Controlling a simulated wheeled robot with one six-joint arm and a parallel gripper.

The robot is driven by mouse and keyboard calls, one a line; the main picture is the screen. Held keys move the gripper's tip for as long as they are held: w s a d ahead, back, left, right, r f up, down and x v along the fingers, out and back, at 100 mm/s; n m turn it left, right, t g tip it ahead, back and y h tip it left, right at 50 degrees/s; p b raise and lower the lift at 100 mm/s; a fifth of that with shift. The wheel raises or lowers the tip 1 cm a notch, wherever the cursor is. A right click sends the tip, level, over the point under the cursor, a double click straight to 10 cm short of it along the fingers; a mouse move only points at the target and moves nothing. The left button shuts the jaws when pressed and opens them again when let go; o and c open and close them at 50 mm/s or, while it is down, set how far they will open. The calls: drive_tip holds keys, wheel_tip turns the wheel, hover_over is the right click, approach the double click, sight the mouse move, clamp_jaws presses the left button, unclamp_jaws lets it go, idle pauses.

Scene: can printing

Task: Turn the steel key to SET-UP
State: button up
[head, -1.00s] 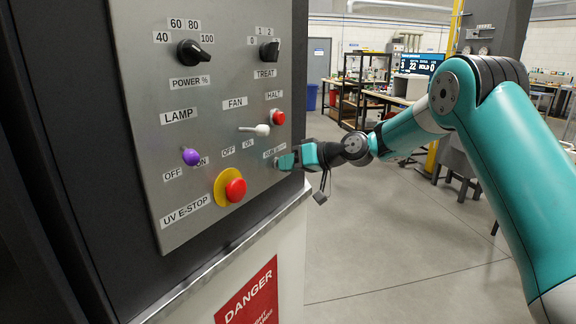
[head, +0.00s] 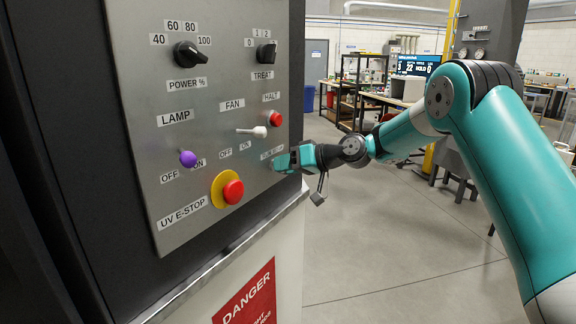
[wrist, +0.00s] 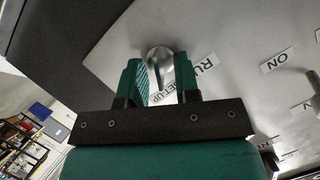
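The steel key switch (wrist: 160,58) shows as a round silver shape low on the grey control panel, at the RUN / SET-UP label (wrist: 172,90). My gripper (wrist: 160,72) reaches this spot from the right, with its two green fingers on either side of the silver shape. A gap shows between the fingers, and I see no clear contact with the key. In the head view my gripper (head: 280,163) covers the key and part of its label. The exact angle of the key is hard to tell.
Close by on the panel are the white FAN lever (head: 258,131), the red HALT button (head: 275,119) and the red UV E-STOP button (head: 232,191) on a yellow base. The purple LAMP lever (head: 188,158) is farther left. Open floor lies right of the cabinet.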

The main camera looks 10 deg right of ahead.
drive_tip(key=b+v, duration=0.5)
drive_tip(key=v, duration=1.2)
drive_tip(key=shift+d, duration=0.2)
drive_tip(key=shift+r, duration=0.1)
drive_tip(key=s+a+f+n+g+h, duration=0.25)
drive_tip(key=s+a+g, duration=0.25)
drive_tip(key=s+a, duration=0.9)
drive_tip(key=s+f+g+h, duration=0.1)
drive_tip(key=s+f+h, duration=0.1)
drive_tip(key=s, duration=0.8)
drive_tip(key=s+a+f+g+h, duration=0.1)
drive_tip(key=s+f, duration=0.4)
drive_tip(key=s, duration=0.5)
drive_tip(key=shift+s+a+g+h, duration=0.3)
drive_tip(key=shift+g+h, duration=0.3)
drive_tip(key=shift+h, duration=0.35)
